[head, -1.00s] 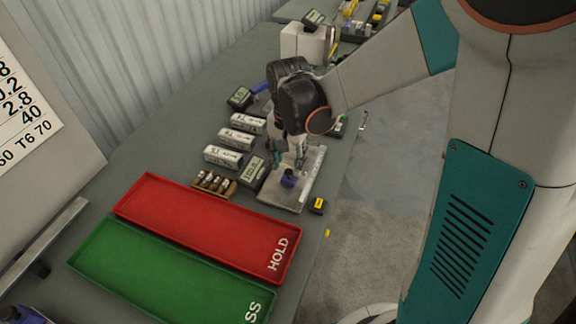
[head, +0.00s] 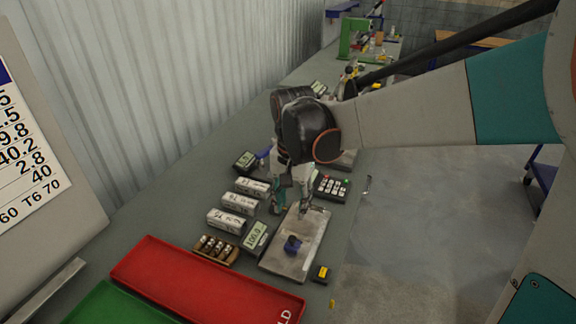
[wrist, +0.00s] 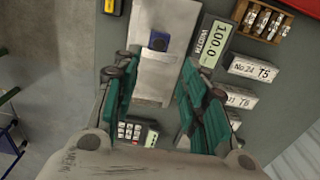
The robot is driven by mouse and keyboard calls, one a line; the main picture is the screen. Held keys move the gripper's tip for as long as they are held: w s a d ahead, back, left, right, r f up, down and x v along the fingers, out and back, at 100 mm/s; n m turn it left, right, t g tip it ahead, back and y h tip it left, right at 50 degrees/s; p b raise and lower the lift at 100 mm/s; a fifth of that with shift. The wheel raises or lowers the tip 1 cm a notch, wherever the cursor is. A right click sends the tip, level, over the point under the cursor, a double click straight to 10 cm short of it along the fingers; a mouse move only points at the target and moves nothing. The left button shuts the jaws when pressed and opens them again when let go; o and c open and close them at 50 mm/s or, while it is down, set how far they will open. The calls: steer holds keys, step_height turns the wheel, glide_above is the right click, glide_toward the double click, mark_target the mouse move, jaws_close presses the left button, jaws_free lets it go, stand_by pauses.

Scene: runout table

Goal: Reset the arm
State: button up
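My gripper (head: 291,205) hangs over the far part of a grey metal plate (head: 288,262) on the table. In the wrist view my gripper (wrist: 160,62) has its two teal-padded fingers spread apart, with nothing between them. A small blue block (head: 292,244) sits on the plate; it also shows beyond the fingertips in the wrist view (wrist: 158,42). How high the fingers are above the plate is hard to tell.
Beside the plate are a display reading 100.0 (wrist: 214,42), white labelled boxes (head: 226,221), a rack of small cylinders (head: 215,249) and a keypad (head: 332,188). A red tray (head: 205,284) and green tray (head: 105,306) lie nearer. A yellow-black item (head: 320,274) sits at the table edge.

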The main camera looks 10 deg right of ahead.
steer(key=s+d+r+n+t, duration=0.1)
steer(key=s+d+n+t, duration=0.2)
steer(key=s, duration=0.4)
steer(key=s+d+r+n+t+b, duration=0.1)
steer(key=s+d+r+n+t, duration=0.1)
steer(key=s, duration=0.6)
steer(key=shift+d+r+n+t, duration=0.25)
steer(key=shift+d+n+t, duration=0.3)
steer(key=shift+n+t, duration=0.55)
